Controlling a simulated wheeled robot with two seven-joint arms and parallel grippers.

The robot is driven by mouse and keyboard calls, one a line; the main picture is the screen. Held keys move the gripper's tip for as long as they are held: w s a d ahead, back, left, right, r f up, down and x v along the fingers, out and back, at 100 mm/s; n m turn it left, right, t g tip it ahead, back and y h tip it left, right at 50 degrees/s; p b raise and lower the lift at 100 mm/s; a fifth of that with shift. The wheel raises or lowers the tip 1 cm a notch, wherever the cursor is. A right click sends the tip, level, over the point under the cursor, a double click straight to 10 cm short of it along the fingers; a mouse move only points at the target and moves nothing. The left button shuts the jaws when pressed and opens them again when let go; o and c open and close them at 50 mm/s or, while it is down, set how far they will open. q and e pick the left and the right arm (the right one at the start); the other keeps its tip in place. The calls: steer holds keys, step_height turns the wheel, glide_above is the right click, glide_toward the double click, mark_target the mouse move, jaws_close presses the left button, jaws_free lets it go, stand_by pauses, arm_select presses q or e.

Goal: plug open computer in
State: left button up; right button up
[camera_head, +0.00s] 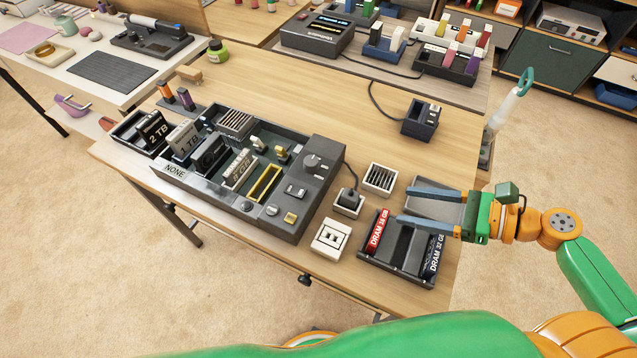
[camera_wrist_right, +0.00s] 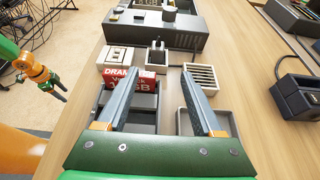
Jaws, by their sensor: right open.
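The open computer (camera_head: 322,158) is a dark grey case with its interior exposed, in the middle of the table. A black plug (camera_head: 348,196) with a cable stands in a small white block beside the case; it also shows in the wrist view (camera_wrist_right: 157,46). A white socket block (camera_head: 331,239) sits in front of it.
The tray holds a red DRAM module (camera_head: 377,231) and a dark DRAM 32 GB module (camera_head: 434,257). A white slotted block (camera_head: 380,179) stands behind the plug. A black cabled device (camera_head: 421,118) stands farther back. The table between that device and the computer is clear.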

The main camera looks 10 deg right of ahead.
mark_target(358, 199)
steer(key=x, duration=1.2)
steer(key=shift+s+a+b, duration=0.15)
steer(key=shift+b, duration=0.25)
jaws_close()
